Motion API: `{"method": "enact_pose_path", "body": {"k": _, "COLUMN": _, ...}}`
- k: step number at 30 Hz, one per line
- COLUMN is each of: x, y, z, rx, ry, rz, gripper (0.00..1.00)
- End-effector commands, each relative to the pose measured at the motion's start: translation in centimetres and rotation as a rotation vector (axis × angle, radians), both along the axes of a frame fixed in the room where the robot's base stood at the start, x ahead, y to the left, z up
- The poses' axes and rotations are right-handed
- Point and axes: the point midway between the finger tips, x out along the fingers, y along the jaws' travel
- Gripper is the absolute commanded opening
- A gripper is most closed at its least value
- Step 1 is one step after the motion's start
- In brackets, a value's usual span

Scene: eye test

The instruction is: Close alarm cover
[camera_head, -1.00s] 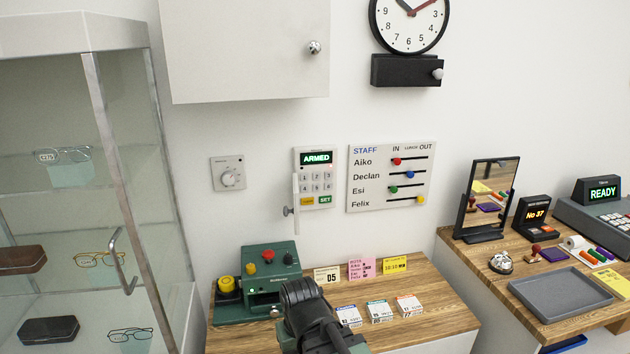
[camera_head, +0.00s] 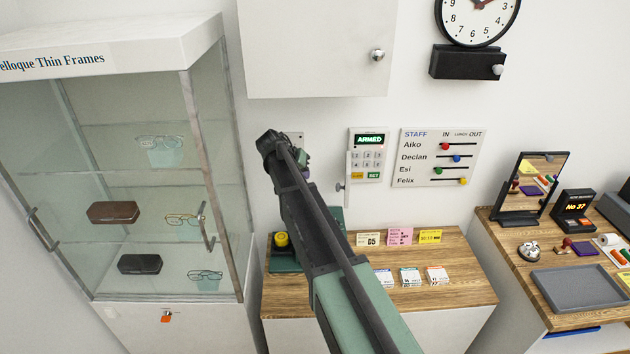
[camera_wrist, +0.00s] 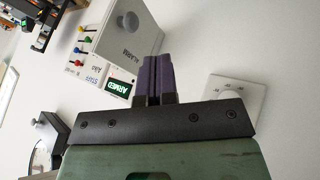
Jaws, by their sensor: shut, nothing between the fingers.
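The alarm panel (camera_head: 368,157) is on the wall, its green display reading ARMED above a keypad. Its pale cover (camera_head: 348,165) stands open at the panel's left edge, seen almost edge-on, with a small round knob (camera_head: 340,187) low on it. In the wrist view the cover's face (camera_wrist: 139,38) shows the word ALARM and the knob (camera_wrist: 128,21), beside the lit display (camera_wrist: 119,88). My gripper (camera_head: 305,162) is left of the cover, partly hidden by my arm. Its purple fingers (camera_wrist: 158,68) are shut and empty. I cannot tell whether they touch the cover.
A wall dial (camera_wrist: 235,97) is close by my gripper. A white wall cabinet (camera_head: 315,50) hangs above, and a glass display case (camera_head: 150,180) stands left. A staff board (camera_head: 438,157) is right of the panel. A wooden desk (camera_head: 465,275) with cards is below.

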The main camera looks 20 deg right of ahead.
Motion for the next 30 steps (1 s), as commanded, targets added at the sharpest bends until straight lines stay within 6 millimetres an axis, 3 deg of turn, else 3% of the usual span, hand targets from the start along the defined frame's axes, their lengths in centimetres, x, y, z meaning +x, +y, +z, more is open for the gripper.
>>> {"method": "enact_pose_path", "body": {"k": 15, "x": 1.2, "y": -5.9, "z": -8.9, "rx": 0.003, "ry": 0.001, "rz": 0.001, "gripper": 0.0}}
{"method": "enact_pose_path", "body": {"k": 16, "x": 0.6, "y": -6.5, "z": -8.0, "rx": 0.002, "ry": 0.001, "rz": 0.0, "gripper": 0.0}}
{"method": "enact_pose_path", "body": {"k": 21, "x": -0.5, "y": -8.6, "z": -7.7, "rx": 0.003, "ry": 0.002, "rz": 0.001, "gripper": 0.0}}
{"method": "enact_pose_path", "body": {"k": 30, "x": -0.7, "y": -9.1, "z": -7.7, "rx": 0.002, "ry": 0.002, "rz": 0.002, "gripper": 0.0}}
